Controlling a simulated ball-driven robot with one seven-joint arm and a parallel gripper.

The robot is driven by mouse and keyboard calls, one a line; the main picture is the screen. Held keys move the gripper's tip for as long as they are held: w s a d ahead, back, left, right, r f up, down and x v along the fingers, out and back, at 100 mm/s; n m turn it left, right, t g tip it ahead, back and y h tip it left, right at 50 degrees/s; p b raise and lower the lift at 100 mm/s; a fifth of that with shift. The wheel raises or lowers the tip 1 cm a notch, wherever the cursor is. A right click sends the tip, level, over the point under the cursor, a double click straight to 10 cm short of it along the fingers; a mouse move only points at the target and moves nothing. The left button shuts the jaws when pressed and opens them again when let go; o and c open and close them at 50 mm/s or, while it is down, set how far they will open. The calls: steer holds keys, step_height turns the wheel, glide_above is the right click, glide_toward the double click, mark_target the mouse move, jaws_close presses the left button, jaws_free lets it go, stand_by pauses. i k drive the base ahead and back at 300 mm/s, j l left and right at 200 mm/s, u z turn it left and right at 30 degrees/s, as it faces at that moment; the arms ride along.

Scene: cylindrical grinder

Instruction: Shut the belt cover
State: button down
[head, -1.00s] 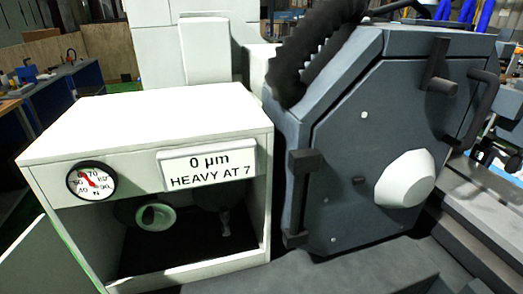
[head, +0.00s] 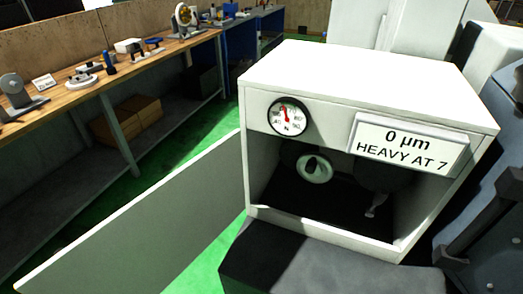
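The belt cover (head: 140,222) is a flat, pale panel in the head view. It stands wide open, swung out to the left from the left edge of the white belt housing (head: 365,80). The housing's front is open, and a pale pulley (head: 314,168) and a dark round part show in its shadowed inside. A round gauge (head: 289,115) and a sign (head: 408,145) reading "0 µm HEAVY AT 7" sit on the front above the opening. My gripper is not in view.
A long workbench (head: 90,85) with tools runs along the left. Green floor (head: 205,255) shows between it and the cover. A dark grey block (head: 310,270) juts out below the housing opening. The grey grinder body (head: 490,230) stands at the right.

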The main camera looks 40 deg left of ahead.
mark_target(142, 247)
steer(key=i+j+u, duration=0.1)
steer(key=j+u, duration=0.2)
steer(key=i+j+u, duration=0.15)
steer(key=j+u, duration=0.2)
steer(key=j, duration=0.15)
steer(key=i+j+u, duration=0.3)
steer(key=k+z, duration=0.1)
steer(key=z, duration=0.75)
steer(key=k+z, duration=0.15)
steer(key=z, duration=0.3)
steer(key=l+z, duration=0.1)
steer(key=z, duration=0.3)
steer(key=k+l+z, duration=0.1)
steer(key=z, duration=0.35)
steer(key=l+z, duration=0.1)
steer(key=z, duration=0.35)
steer(key=l+z, duration=0.15)
steer(key=z, duration=0.25)
steer(key=k+l+u, duration=0.15)
steer(key=u, duration=1.15)
steer(key=k+u, duration=0.1)
steer(key=u, duration=1.3)
steer(key=k+j+u, duration=0.1)
steer(key=u, duration=0.85)
